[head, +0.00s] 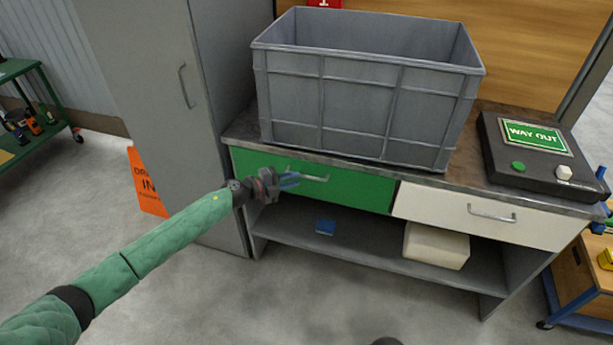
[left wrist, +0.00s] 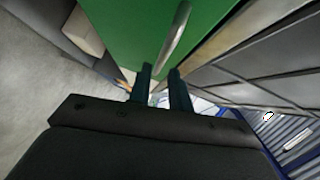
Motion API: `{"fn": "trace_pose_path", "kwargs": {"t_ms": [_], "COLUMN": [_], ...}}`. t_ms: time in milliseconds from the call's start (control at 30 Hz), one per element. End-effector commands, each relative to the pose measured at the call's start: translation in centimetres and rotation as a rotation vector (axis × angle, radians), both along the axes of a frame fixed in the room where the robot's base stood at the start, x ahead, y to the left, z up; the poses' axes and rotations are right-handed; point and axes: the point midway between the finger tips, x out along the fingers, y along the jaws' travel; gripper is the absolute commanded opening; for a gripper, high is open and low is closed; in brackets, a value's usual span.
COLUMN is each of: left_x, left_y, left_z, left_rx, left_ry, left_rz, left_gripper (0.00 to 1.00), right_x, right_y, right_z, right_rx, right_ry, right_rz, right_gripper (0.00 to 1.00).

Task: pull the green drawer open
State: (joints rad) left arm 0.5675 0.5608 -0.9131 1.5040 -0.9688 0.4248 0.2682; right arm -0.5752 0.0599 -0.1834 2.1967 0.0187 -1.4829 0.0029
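The green drawer (head: 350,190) is in the left half of the bench front, below the worktop, and its front looks flush, so it appears shut. It also shows in the left wrist view (left wrist: 130,30). Its metal bar handle (head: 312,177) is at the drawer's upper middle. My left gripper (head: 289,181) is at the left end of the handle. In the left wrist view its two fingers (left wrist: 161,78) are apart, and the handle (left wrist: 174,38) runs from just ahead of the gap between them. I cannot tell whether they touch it. My right gripper is not in view.
A large grey crate (head: 360,105) stands on the worktop above the drawer. A white drawer (head: 490,216) is to the right, below a dark box with a "WAY OUT" sign (head: 537,135). A grey locker (head: 165,90) stands at left.

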Motion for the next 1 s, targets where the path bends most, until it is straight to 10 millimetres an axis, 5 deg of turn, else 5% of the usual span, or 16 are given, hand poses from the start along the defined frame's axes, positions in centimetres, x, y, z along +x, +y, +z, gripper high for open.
{"fn": "trace_pose_path", "kwargs": {"t_ms": [400, 800, 900, 1000], "left_x": [2.1, 2.3, 2.3, 2.3], "left_y": [-4.2, -4.7, -4.7, -4.7], "left_z": [-0.6, -0.8, -0.7, -0.8], "left_rx": [-0.001, -0.001, -0.001, -0.001], "left_ry": [0.0, 0.0, 0.0, 0.001], "left_rz": [0.001, 0.002, 0.001, 0.002], "left_gripper": [0.2, 0.2, 0.02, 0.0], "right_x": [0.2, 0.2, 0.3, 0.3], "right_y": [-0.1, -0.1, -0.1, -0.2], "right_z": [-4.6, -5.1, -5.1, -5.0], "right_rx": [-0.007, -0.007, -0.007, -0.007], "right_ry": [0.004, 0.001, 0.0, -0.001], "right_rz": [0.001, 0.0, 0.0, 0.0], "right_gripper": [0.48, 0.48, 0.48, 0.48]}}
